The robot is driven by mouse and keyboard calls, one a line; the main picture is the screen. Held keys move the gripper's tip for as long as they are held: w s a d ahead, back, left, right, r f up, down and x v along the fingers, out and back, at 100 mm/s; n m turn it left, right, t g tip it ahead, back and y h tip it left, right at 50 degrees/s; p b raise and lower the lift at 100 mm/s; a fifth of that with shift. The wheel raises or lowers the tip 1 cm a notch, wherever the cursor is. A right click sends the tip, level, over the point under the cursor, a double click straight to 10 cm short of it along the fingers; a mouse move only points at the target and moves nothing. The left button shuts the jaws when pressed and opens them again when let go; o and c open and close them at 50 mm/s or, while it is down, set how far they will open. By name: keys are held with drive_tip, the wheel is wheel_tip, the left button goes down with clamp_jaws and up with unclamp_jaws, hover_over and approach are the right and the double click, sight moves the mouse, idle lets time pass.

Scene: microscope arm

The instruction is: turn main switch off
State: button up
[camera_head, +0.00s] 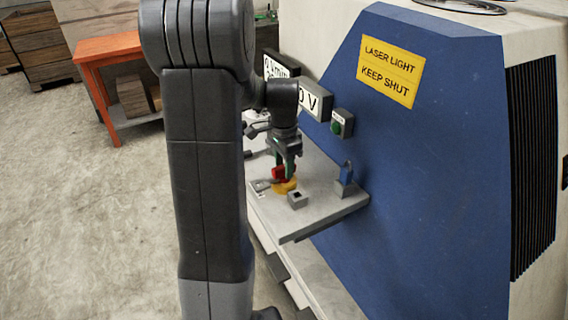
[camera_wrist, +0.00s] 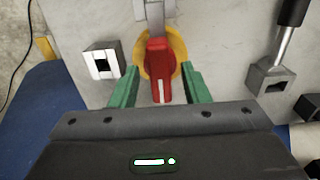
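The main switch is a red knob (camera_head: 279,174) on a yellow disc (camera_head: 286,187), set on a grey panel (camera_head: 325,210). In the wrist view the red knob (camera_wrist: 158,65) sits at the top middle, its white mark pointing down toward my gripper, with the yellow disc (camera_wrist: 179,48) around it. My gripper (camera_wrist: 159,70) is open, with one green finger on each side of the knob. Gaps show between the fingers and the knob. In the head view my gripper (camera_head: 286,162) is right at the knob and partly covers it.
Behind are a box with a green button (camera_head: 341,123) and a voltage display (camera_head: 315,101). A blue cabinet wall (camera_head: 400,180) rises at the right.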

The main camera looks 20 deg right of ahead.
clamp_jaws()
drive_tip(key=shift+n, duration=0.4)
drive_tip(key=n, duration=0.3)
drive_tip(key=shift+r+n, duration=0.1)
drive_tip(key=shift+n, duration=0.2)
drive_tip(key=n, duration=0.4)
drive_tip(key=shift+n+p, duration=0.3)
drive_tip(key=n, duration=0.4)
drive_tip(key=shift+n, duration=2.5)
